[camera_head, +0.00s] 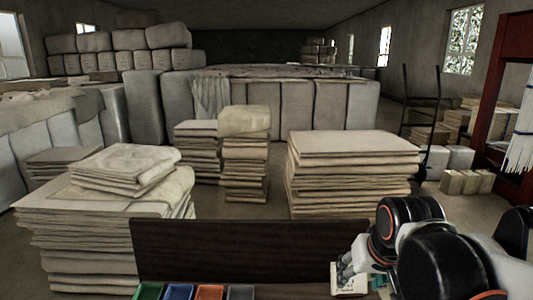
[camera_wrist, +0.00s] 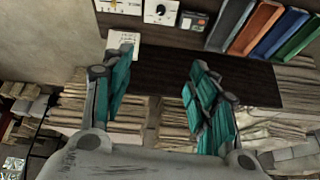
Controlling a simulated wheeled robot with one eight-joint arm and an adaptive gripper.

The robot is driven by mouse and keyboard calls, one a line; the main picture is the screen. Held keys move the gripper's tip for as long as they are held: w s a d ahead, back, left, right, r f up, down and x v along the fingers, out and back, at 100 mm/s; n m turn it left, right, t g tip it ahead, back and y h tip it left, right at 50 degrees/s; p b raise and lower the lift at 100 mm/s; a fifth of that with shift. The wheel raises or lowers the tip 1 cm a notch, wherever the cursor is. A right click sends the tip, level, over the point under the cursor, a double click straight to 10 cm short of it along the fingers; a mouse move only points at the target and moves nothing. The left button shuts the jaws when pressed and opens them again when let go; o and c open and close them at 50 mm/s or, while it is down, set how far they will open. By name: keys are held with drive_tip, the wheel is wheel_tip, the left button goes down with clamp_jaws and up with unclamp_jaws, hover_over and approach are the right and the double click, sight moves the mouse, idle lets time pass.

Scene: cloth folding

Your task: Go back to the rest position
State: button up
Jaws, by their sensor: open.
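My gripper (camera_wrist: 160,62) fills the lower part of the wrist view. Its two teal-padded fingers are spread wide apart, with nothing between them. Beyond them is the dark wooden table (camera_wrist: 235,80), which also shows in the head view (camera_head: 235,248). In the head view my arm is folded at the lower right, and the gripper end shows only in part near the table's right side. No cloth being held is seen in either view.
Green (camera_wrist: 298,38), blue (camera_wrist: 281,37), orange (camera_wrist: 256,28) and grey (camera_wrist: 231,25) bins line one table edge. A white card (camera_wrist: 125,40) lies near the left finger. Tall stacks of folded cloth (camera_head: 350,175) stand beyond the table. A hand truck (camera_head: 428,130) stands at right.

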drive_tip(key=s+n+t, duration=0.1)
drive_tip(key=s, duration=0.9)
drive_tip(key=shift+f+t, duration=0.3)
drive_tip(key=shift+t, duration=0.1)
drive_tip(key=shift+s, duration=0.1)
